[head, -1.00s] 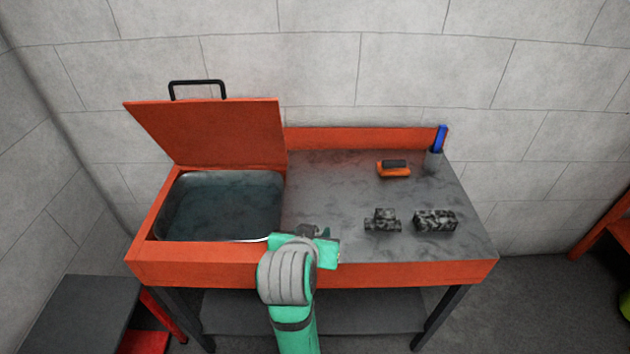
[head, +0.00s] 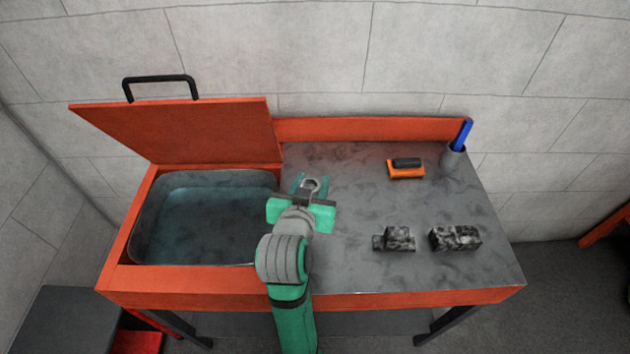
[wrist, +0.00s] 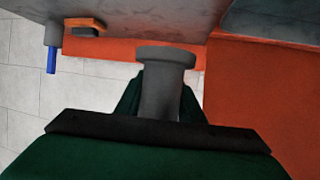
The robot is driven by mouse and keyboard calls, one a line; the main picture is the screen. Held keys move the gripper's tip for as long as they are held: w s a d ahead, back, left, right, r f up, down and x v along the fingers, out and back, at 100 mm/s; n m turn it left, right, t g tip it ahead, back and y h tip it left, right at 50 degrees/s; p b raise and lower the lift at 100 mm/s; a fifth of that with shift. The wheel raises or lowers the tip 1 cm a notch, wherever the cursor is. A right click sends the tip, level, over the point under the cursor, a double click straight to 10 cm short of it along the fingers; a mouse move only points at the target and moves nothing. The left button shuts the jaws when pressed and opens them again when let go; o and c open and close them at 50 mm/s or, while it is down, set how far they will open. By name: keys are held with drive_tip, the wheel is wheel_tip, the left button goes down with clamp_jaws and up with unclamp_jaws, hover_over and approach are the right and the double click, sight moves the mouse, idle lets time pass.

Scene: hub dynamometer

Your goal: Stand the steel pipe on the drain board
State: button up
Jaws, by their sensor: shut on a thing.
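My gripper (head: 310,192) is shut on the steel pipe (wrist: 163,88), a grey tube with a wider rim at its end. In the wrist view the pipe sits between the two green fingers. In the head view only its ring-shaped end (head: 311,185) shows between the fingertips; the rest is hidden by my gripper. The drain board (head: 350,200) is the dark, stained worktop right of the basin. My gripper is over its left part, beside the basin. I cannot tell whether the pipe touches the board.
An open basin of liquid (head: 200,220) lies left, its orange lid (head: 180,130) raised. Two blackened metal parts (head: 396,239) (head: 455,237) lie at the front right. An orange brush (head: 406,169) and a grey cup (head: 454,154) with a blue tool stand at the back right. The board's middle is clear.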

drive_tip(key=f+x, duration=0.1)
drive_tip(key=x, duration=0.3)
drive_tip(key=a+x, duration=0.1)
drive_tip(key=x, duration=0.4)
drive_tip(key=s+f+x, duration=0.1)
drive_tip(key=x, duration=0.3)
drive_tip(key=shift+w+a+f, duration=0.1)
drive_tip(key=shift+w+f, duration=0.2)
drive_tip(key=shift+f, duration=0.15)
drive_tip(key=shift+w+f, duration=0.5)
drive_tip(key=shift+f, duration=0.1)
drive_tip(key=shift+w+f, duration=0.15)
drive_tip(key=shift+f, duration=1.5)
drive_tip(key=shift+f, duration=0.15)
drive_tip(key=o, duration=1.3)
